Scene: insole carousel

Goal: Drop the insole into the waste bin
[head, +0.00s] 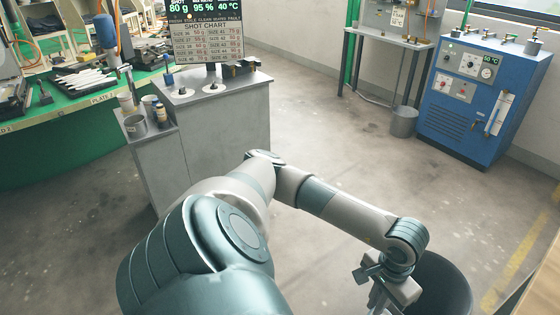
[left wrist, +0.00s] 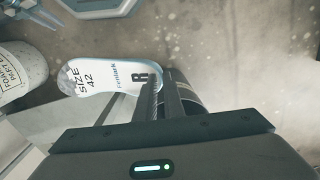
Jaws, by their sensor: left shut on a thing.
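My left gripper (head: 392,296) is low at the bottom right of the head view, just left of a dark round bin (head: 446,284). In the left wrist view its two fingers (left wrist: 163,97) are shut on a white insole (left wrist: 110,76) marked "SIZE 42" and "R". The insole sticks out to the left of the fingers, and its held end is partly hidden by them. I cannot make out the insole in the head view.
A grey cabinet (head: 235,120) with a shot chart screen (head: 207,42) stands beyond my arm. A green carousel table (head: 70,125) is at the left. A blue machine (head: 480,100) and a grey bucket (head: 403,121) stand at the back right. The floor between is clear.

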